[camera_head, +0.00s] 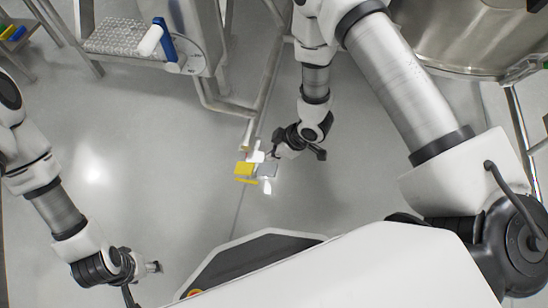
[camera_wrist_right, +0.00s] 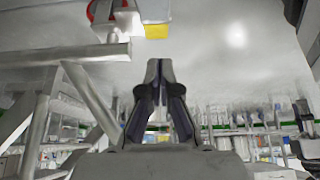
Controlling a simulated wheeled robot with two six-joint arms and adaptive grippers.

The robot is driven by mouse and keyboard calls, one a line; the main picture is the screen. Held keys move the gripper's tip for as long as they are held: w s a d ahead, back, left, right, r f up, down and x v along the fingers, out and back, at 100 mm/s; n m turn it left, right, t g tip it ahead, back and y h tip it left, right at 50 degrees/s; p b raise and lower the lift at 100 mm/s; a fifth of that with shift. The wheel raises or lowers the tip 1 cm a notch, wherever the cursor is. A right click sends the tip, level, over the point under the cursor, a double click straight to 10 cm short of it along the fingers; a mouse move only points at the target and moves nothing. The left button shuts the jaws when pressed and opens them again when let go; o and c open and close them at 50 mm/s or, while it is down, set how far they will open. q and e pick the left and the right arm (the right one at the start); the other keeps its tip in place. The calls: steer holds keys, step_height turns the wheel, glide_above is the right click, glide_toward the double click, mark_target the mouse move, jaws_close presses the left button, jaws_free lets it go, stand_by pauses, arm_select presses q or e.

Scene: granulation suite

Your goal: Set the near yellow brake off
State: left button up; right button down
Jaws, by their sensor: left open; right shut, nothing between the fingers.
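The yellow brake (camera_head: 244,169) is a small flat pedal low by the floor, beside grey and white caster parts (camera_head: 267,171) at the foot of a metal frame. In the right wrist view the yellow piece (camera_wrist_right: 157,32) shows at the top, just beyond my fingertips and apart from them in the picture. My right gripper (camera_head: 272,154) is just right of the brake and above it in the head view; its fingers (camera_wrist_right: 158,68) are shut and empty. Whether it touches the caster is unclear. My left gripper (camera_head: 157,267) is open and empty, far from the brake at lower left.
Metal frame tubes (camera_head: 268,85) run down toward the caster and stand close on the left in the right wrist view (camera_wrist_right: 90,100). A steel vessel (camera_head: 460,35) stands at upper right. A perforated tray (camera_head: 125,38) is at upper left. The floor left of the brake is clear.

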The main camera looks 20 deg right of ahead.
steer(key=b, duration=0.3)
glide_above(274, 172)
steer(key=w+a, duration=0.2)
steer(key=f, duration=0.6)
steer(key=shift+s+a, duration=0.2)
steer(key=f, duration=0.1)
steer(key=f+b, duration=0.2)
steer(key=f, duration=0.1)
steer(key=shift+s+d, duration=0.25)
steer(key=shift+d, duration=0.1)
steer(key=shift+d, duration=0.1)
steer(key=shift+s+d+f+y, duration=0.15)
steer(key=shift+s+f+y, duration=0.1)
steer(key=shift+y, duration=0.15)
steer(key=shift+s+d+f+t+y, duration=0.1)
steer(key=shift+d+f+t+y, duration=0.1)
steer(key=shift+f+t+y, duration=0.3)
steer(key=t+y, duration=0.1)
steer(key=f+t+y, duration=0.1)
steer(key=y, duration=0.1)
steer(key=shift+s+d+f+b, duration=0.2)
steer(key=shift+d+f+b, duration=0.05)
steer(key=shift+d+b, duration=0.15)
steer(key=shift+f, duration=0.35)
